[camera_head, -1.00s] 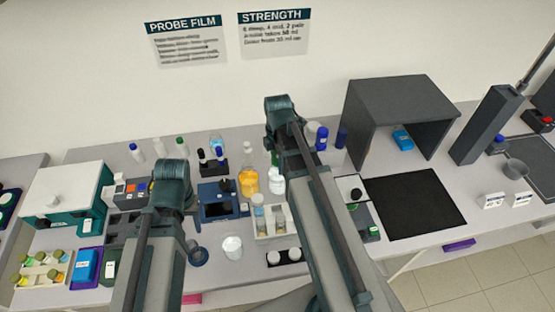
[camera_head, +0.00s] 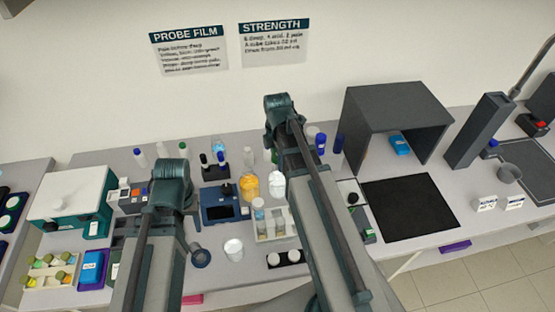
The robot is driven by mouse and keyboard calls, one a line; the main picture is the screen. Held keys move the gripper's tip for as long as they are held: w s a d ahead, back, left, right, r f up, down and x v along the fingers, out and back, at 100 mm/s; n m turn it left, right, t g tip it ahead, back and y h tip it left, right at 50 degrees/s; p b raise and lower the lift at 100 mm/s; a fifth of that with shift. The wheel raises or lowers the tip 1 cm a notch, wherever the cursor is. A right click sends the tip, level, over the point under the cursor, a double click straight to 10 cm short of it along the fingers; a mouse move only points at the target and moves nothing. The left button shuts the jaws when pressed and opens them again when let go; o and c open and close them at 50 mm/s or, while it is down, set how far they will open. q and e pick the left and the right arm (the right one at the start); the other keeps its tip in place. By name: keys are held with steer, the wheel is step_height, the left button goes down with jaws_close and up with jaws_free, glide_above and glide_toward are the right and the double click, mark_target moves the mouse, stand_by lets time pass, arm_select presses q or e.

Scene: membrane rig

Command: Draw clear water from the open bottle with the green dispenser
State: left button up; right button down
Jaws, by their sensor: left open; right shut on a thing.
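I cannot single out the open bottle with the green dispenser with certainty. A narrow green shape (camera_head: 268,156) shows just left of my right arm, partly hidden, too small to identify. A small bottle with a green cap (camera_head: 181,150) stands at the back left. A bottle of orange liquid (camera_head: 249,187) and a whitish bottle (camera_head: 277,184) stand mid-bench.
A dark blue device (camera_head: 220,213) stands between my arms. A rack (camera_head: 268,236) with tubes stands beside my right arm. A white-lidded box (camera_head: 72,195) is at left. A grey hood (camera_head: 395,105) and a bare black mat (camera_head: 408,207) are at right.

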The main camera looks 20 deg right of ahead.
steer(key=shift+r+p, duration=3.2)
steer(key=shift+r, duration=0.4)
steer(key=shift+f, duration=0.1)
steer(key=shift+s+a+r, duration=0.1)
steer(key=shift+s+r, duration=0.1)
steer(key=shift+r, duration=0.15)
steer(key=shift+f, duration=0.1)
step_height(320, 180, down, 10)
steer(key=b, duration=0.9)
steer(key=shift+r, duration=0.25)
